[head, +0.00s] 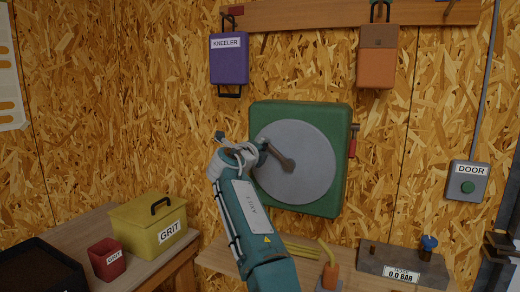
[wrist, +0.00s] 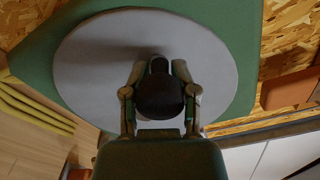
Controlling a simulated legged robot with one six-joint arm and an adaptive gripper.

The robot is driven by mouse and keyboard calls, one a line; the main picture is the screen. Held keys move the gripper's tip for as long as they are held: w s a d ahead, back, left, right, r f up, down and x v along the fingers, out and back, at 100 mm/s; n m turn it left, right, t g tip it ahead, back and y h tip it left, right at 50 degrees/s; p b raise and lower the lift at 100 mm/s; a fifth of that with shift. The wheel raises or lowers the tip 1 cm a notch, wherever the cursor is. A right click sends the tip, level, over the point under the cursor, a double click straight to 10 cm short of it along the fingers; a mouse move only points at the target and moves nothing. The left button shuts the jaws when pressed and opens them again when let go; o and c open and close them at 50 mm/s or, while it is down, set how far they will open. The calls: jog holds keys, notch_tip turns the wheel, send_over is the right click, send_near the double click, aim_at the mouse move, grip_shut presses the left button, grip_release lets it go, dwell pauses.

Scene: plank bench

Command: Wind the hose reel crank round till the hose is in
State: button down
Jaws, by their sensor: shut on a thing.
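The hose reel is a green square case (head: 342,125) on the wall with a round grey disc (head: 315,150) on its front. A brown crank arm (head: 280,158) runs from the disc's middle up and left to my gripper (head: 257,150). In the wrist view my gripper (wrist: 160,75) has its two fingers either side of a dark round crank knob (wrist: 160,98), shut on it. The grey disc fills the view behind (wrist: 90,70). Yellow hose (head: 326,249) lies on the bench below the reel, near an orange nozzle-like piece (head: 330,276). My wrist partly hides the knob in the head view.
A 0.0 BAR gauge block (head: 400,265) sits at right. A DOOR button box (head: 468,182) is on the wall. Purple KNEELER (head: 229,62) hangs above.

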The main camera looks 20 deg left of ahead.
jog(key=shift+w+f, duration=0.1)
jog(key=shift+f, duration=0.05)
jog(key=shift+c, duration=2.3)
grip_release()
jog(key=shift+d, duration=0.1)
jog(key=shift+o, duration=0.3)
jog(key=shift+d, duration=0.1)
